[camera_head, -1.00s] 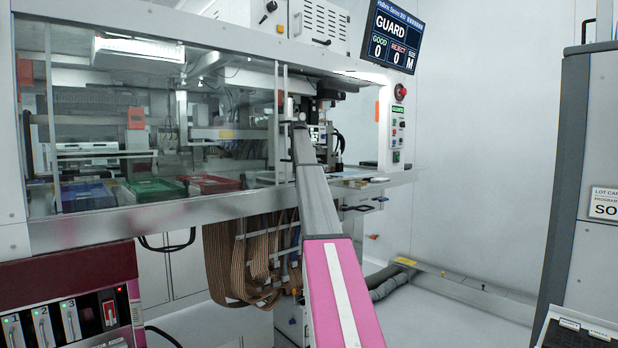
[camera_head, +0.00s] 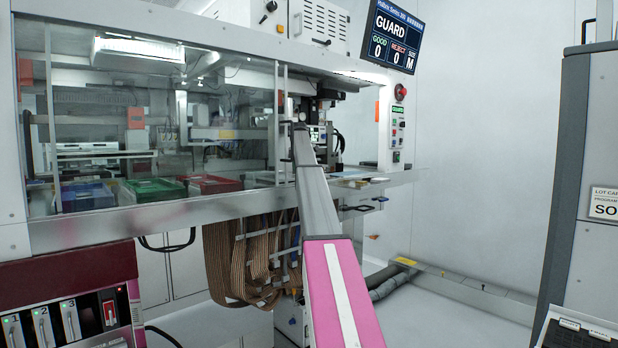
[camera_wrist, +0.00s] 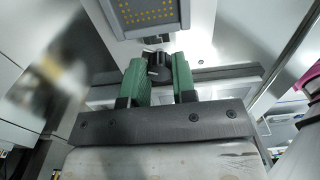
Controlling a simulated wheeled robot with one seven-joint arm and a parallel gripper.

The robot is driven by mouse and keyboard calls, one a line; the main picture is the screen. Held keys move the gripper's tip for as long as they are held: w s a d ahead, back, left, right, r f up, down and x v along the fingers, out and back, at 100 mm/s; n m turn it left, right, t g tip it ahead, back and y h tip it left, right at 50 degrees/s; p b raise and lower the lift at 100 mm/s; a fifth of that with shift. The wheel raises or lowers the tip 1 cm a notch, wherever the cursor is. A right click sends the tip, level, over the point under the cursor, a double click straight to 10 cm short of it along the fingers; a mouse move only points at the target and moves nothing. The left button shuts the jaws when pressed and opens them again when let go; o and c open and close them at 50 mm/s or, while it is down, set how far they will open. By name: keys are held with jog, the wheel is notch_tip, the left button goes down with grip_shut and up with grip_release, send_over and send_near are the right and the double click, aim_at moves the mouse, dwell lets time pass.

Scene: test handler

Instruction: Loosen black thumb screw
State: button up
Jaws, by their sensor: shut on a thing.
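The black thumb screw (camera_wrist: 160,66) shows in the wrist view as a dark round knob between the green fingers of my gripper (camera_wrist: 160,77). My gripper is shut on it, with one finger on each side. The knob sits just below a grey panel (camera_wrist: 147,12) with rows of yellow dots. In the head view my arm reaches into the opening of the test handler, and the gripper and screw are hidden behind the arm there.
The handler's glass guard (camera_head: 160,120) stands left of my arm, with blue, green and red trays (camera_head: 210,184) behind it. A metal ledge (camera_head: 398,180) with a red button (camera_head: 400,92) above lies to the right. A grey cabinet (camera_head: 590,150) stands far right.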

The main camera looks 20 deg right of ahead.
dwell(0.3)
jog(key=shift+n, duration=2.6)
jog(key=o, duration=0.5)
jog(key=shift+r, duration=0.1)
jog(key=shift+r, duration=2.4)
